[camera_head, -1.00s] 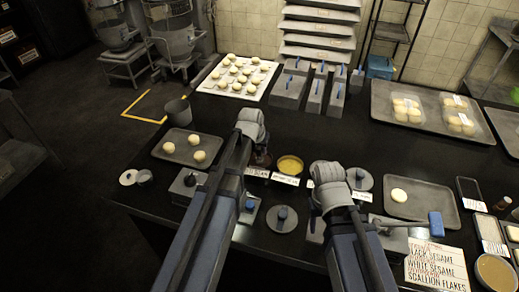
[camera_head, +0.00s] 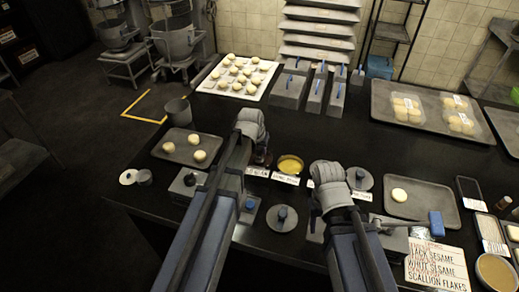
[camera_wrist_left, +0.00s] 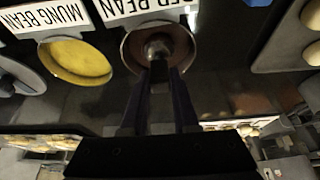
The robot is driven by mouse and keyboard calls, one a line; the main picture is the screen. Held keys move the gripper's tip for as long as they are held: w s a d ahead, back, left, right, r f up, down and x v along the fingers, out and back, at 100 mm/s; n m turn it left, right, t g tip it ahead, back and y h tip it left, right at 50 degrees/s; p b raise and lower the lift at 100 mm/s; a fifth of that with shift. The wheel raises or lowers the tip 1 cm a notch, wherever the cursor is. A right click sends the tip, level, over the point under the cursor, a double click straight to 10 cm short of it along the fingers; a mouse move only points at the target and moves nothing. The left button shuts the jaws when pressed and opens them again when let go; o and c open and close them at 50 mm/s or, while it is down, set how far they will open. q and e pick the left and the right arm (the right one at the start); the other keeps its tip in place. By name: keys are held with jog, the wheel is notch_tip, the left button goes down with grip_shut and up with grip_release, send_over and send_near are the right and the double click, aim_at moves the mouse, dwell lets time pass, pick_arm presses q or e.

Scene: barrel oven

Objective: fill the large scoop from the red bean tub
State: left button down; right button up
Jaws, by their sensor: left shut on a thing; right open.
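The red bean tub (camera_wrist_left: 190,45) is a round tub with dark reddish-brown filling, behind its "RED BEAN" label (camera_wrist_left: 150,8) in the left wrist view. In the head view my left arm mostly hides it. My left gripper (camera_wrist_left: 163,75) is over this tub, pointing down, shut on a grey scoop (camera_wrist_left: 157,45) whose end is at the tub. How deep the scoop sits and whether it holds paste cannot be told. My right gripper (camera_head: 322,190) is open near the front of the counter; its fingers are mostly hidden by the wrist.
The yellow mung bean tub (camera_head: 290,164) stands right beside the red bean tub. Round lids (camera_head: 282,218) lie in front. A tray with dough balls (camera_head: 188,148) is at left, another tray (camera_head: 421,200) at right. The counter's middle behind the tubs is clear.

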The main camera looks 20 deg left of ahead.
pick_arm(q)
jog(key=shift+r, duration=0.1)
pick_arm(e)
jog(key=shift+r, duration=0.15)
pick_arm(q)
notch_tip(320, 180, up, 7)
jog(key=p, duration=0.7)
pick_arm(e)
notch_tip(320, 180, up, 7)
dwell(0.3)
